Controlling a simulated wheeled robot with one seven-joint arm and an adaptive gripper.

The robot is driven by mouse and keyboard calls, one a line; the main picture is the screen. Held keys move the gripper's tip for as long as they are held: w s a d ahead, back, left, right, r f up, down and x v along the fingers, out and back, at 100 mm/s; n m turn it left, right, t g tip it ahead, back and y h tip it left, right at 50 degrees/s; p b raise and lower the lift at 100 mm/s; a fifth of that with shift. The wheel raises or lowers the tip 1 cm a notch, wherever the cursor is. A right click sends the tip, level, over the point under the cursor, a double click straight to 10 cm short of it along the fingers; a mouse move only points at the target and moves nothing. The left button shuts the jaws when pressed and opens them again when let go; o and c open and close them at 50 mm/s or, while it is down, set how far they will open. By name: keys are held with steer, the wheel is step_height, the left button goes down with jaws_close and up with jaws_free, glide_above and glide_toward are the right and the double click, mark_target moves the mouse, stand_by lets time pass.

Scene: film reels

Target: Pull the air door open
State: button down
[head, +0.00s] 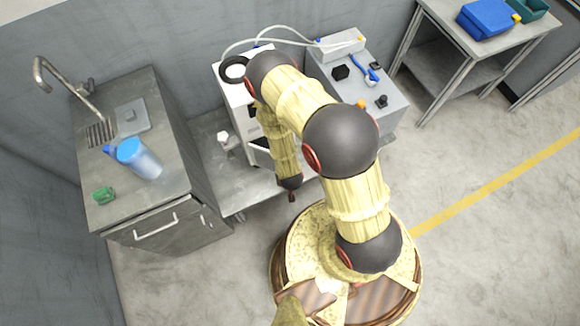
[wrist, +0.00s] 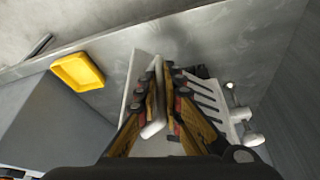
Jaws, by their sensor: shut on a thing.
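In the wrist view, the two fingers of my gripper (wrist: 163,92) are shut on a white, thin upright piece (wrist: 153,129), which looks like the edge or handle of the air door. A white panel (wrist: 139,72) stands just left of the fingers. A white housing with dark slots (wrist: 207,97) is to the right of them. In the head view, the white machine (head: 236,93) stands on the low metal bench, largely hidden behind my arm. My gripper (head: 291,192) hangs in front of it, small and dark. How far the door stands open cannot be told.
A sink cabinet (head: 160,200) with a blue-lidded jug (head: 140,160) stands left. A grey box (head: 375,95) with small parts is right of the machine. A yellow tray (wrist: 78,72) lies on the bench. The floor (head: 480,250) to the right is clear.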

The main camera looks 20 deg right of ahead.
steer(key=s+a+m+h, duration=0.1)
steer(key=a+m, duration=0.1)
steer(key=a, duration=0.4)
steer(key=s+a+m+g, duration=0.1)
steer(key=a+m, duration=0.2)
steer(key=a, duration=0.3)
steer(key=shift+s+a+h+p, duration=0.3)
steer(key=shift+s+h+p, duration=0.05)
steer(key=shift+h+p, duration=0.05)
steer(key=c, duration=1.9)
jaws_free()
steer(key=v, duration=1.2)
